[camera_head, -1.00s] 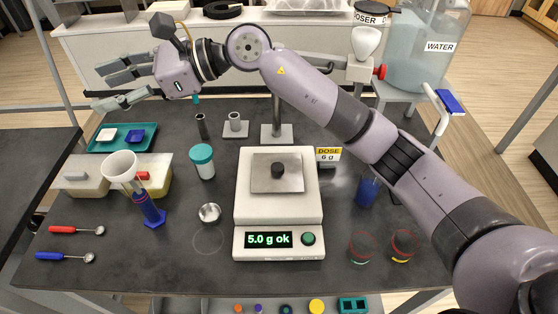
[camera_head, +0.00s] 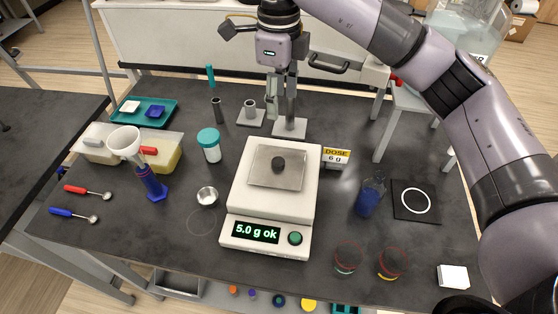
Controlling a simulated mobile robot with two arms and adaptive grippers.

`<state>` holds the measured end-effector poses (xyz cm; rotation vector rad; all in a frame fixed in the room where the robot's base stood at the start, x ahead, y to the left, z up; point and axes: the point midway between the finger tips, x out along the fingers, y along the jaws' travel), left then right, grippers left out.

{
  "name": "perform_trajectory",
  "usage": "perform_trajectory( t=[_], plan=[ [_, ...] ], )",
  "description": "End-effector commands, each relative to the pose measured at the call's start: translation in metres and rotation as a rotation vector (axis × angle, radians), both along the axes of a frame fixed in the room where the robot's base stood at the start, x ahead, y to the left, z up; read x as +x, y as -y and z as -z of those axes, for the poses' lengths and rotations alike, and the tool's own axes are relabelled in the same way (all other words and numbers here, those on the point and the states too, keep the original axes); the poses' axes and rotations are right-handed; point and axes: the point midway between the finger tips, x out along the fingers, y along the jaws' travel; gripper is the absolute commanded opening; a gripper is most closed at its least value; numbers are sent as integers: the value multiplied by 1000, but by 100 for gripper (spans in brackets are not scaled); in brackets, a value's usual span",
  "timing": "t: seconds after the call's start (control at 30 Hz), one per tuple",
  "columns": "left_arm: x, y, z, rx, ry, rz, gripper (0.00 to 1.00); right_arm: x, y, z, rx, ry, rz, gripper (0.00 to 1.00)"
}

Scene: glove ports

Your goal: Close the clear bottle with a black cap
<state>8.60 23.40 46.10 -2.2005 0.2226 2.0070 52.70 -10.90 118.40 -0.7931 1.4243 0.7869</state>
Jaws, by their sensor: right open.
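A clear bottle (camera_head: 370,196) with blue contents stands on the right of the dark table; its top is too dim to tell whether it is capped. A small black cylindrical piece (camera_head: 278,164) sits on the pan of the scale; I cannot tell whether it is a cap. My right gripper (camera_head: 281,112) hangs fingers down at the back of the table, in front of or beside a grey stand. It is open and no object shows in it. It is apart from the bottle and the black piece. My left gripper is not in view.
The scale (camera_head: 236,212) reads 5.0 g. A black pad with a white ring (camera_head: 414,203) lies right of the bottle. Several coloured round pieces (camera_head: 279,300) show below the front edge.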

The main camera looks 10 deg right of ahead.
Motion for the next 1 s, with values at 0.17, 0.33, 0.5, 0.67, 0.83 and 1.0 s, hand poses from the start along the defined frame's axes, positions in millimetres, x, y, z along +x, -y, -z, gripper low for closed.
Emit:
perform_trajectory(
  t=[0.17,0.33,0.5,0.67,0.83,1.0],
  plan=[
    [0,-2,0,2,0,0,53,0,0,1,3,-1,-2,50],
    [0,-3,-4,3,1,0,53,-1,-1,16,4,-6,-5,50],
    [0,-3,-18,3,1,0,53,-2,0,49,3,-8,-3,50],
    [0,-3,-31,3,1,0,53,-2,-1,83,3,-7,-4,50],
    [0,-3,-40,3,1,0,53,-1,-1,111,4,-5,-3,50],
    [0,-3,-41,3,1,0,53,-1,-1,122,4,-1,-4,50]
  ],
)
